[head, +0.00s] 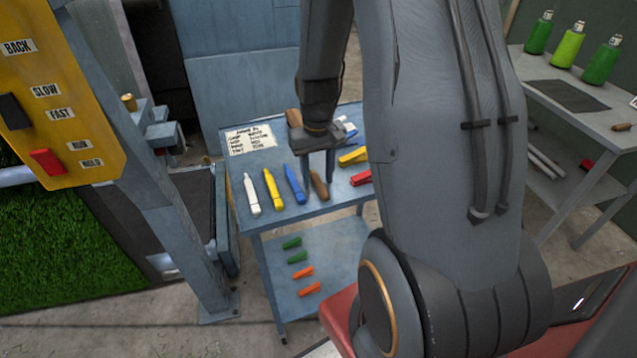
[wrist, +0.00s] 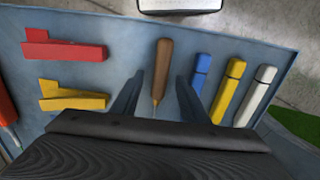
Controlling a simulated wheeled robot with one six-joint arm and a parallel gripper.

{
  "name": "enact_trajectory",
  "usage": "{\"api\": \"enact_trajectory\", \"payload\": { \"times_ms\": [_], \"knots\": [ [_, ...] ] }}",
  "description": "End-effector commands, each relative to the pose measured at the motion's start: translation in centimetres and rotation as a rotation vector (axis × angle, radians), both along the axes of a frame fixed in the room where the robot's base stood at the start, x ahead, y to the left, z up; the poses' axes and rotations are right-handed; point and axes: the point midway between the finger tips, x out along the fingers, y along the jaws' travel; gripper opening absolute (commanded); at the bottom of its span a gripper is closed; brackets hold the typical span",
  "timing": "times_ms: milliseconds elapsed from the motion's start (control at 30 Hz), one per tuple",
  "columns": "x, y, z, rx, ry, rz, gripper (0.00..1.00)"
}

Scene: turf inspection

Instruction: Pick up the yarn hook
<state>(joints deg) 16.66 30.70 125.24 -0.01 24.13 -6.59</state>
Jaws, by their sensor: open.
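The yarn hook (head: 319,186) has a brown wooden handle and lies on the top of the blue-grey cart (head: 312,208). In the wrist view the yarn hook (wrist: 162,66) points its thin metal shank toward my gripper. My gripper (head: 318,177) is open and reaches down over the hook. In the wrist view the fingers of my gripper (wrist: 160,80) stand on either side of the hook, apart from it, with nothing held. The hook's tip is hidden behind the gripper body.
A blue marker (head: 294,184), a yellow marker (head: 273,188) and a white marker (head: 251,194) lie left of the hook. A red clip (wrist: 64,46) and a yellow clip (wrist: 72,96) lie on its other side. A label card (head: 250,139) lies at the back.

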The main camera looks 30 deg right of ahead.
Motion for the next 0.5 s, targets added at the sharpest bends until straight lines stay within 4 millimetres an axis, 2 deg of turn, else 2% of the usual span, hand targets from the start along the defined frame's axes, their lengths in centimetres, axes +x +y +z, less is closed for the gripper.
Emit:
{"api": "enact_trajectory", "payload": {
  "times_ms": [200, 433, 500],
  "knots": [
    [0.04, 0.0, -0.03, 0.0, -0.001, 0.0, 0.41],
    [0.04, 0.0, -0.01, 0.0, -0.001, 0.0, 0.02],
    [0.03, 0.0, -0.01, 0.0, -0.001, 0.0, 0.0]
  ]
}}
